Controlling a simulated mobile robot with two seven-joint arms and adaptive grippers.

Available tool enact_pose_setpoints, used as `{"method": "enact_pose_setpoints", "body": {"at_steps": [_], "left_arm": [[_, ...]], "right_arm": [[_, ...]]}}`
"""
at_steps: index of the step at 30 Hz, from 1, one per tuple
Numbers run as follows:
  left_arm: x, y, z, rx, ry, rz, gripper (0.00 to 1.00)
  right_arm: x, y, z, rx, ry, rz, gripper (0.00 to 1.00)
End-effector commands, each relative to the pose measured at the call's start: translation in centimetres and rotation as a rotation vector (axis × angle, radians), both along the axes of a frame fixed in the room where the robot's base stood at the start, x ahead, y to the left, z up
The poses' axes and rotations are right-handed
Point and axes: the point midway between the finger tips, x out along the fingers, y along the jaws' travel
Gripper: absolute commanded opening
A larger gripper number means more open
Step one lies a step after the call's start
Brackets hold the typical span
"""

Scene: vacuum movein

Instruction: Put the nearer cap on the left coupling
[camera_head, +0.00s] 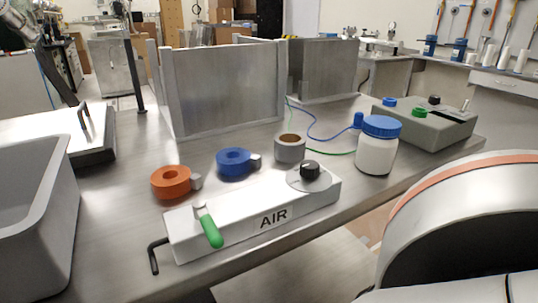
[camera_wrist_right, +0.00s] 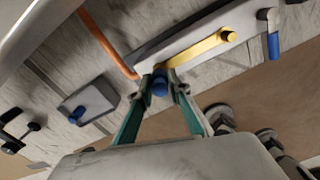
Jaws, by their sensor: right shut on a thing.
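In the right wrist view my right gripper (camera_wrist_right: 161,78) has its green fingers closed around a small round blue piece (camera_wrist_right: 160,88), seemingly a cap, at the edge of a long grey bar (camera_wrist_right: 150,62). I cannot tell whether the piece touches the bar. In the head view a grey box (camera_head: 450,130) at the right carries a blue cap (camera_head: 390,102), a green cap (camera_head: 419,113) and a black knob (camera_head: 434,99). I cannot make out which parts are the couplings. My left gripper is not in view.
A white AIR block (camera_head: 235,240) with a green lever (camera_head: 209,228) lies at the table front. Behind it are orange (camera_head: 170,183), blue (camera_head: 233,164) and grey (camera_head: 290,150) rings. A blue-lidded white jar (camera_head: 376,153) stands right. An orange hose (camera_wrist_right: 105,42) borders the bar.

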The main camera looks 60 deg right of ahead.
Motion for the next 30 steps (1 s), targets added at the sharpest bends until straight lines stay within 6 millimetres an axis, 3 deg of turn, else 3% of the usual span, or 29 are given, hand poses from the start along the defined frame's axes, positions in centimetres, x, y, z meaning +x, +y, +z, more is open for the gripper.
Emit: {"method": "enact_pose_setpoints", "body": {"at_steps": [30], "left_arm": [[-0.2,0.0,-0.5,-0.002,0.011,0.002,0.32]], "right_arm": [[0.0,-0.1,-1.0,-0.001,-0.001,0.001,0.09]]}}
